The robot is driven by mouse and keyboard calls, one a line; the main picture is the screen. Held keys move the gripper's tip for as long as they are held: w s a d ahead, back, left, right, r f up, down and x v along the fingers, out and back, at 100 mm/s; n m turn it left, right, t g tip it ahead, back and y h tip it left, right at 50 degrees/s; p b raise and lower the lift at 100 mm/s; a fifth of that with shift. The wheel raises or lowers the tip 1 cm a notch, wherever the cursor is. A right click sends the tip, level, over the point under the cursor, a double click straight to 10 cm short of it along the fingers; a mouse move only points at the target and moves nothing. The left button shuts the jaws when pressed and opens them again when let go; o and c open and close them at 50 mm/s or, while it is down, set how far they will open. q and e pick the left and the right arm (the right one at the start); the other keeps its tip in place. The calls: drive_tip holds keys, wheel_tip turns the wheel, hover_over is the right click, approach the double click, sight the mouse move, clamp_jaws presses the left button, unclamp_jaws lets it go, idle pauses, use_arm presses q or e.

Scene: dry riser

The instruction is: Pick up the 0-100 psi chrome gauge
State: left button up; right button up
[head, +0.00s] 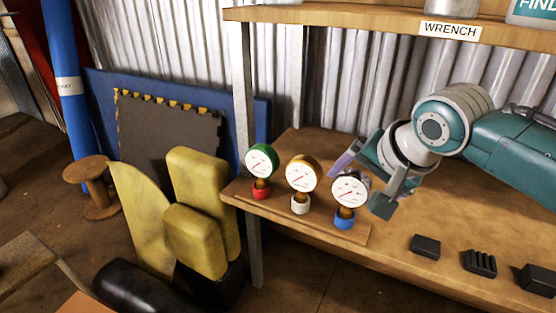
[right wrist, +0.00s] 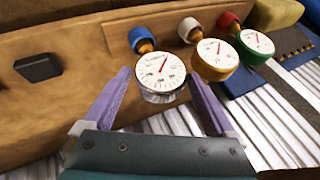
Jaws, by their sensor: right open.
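The chrome gauge (head: 350,191) has a white dial with a red needle. It stands on a brass stem in a blue collar (head: 344,219) at the right end of a row of three gauges on a wooden board. My right gripper (head: 358,184) is open, with one finger on each side of the chrome gauge in the head view. In the right wrist view the chrome gauge (right wrist: 160,75) shows between the two purple fingers, not gripped. Its scale numbers are too small to read. My left gripper is not in view.
A gold gauge (head: 301,173) in a white collar stands close beside the chrome one, with a green gauge (head: 261,160) in a red collar beyond. Black blocks (head: 425,246) lie on the bench at right. A shelf (head: 380,22) labelled WRENCH hangs above.

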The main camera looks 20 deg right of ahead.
drive_tip(key=shift+b+x, duration=0.4)
drive_tip(key=shift+x, duration=0.75)
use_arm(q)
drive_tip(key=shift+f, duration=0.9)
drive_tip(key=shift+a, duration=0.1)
use_arm(e)
drive_tip(key=c, duration=1.3)
drive_tip(key=shift+o, duration=0.2)
drive_tip(key=shift+r, duration=0.1)
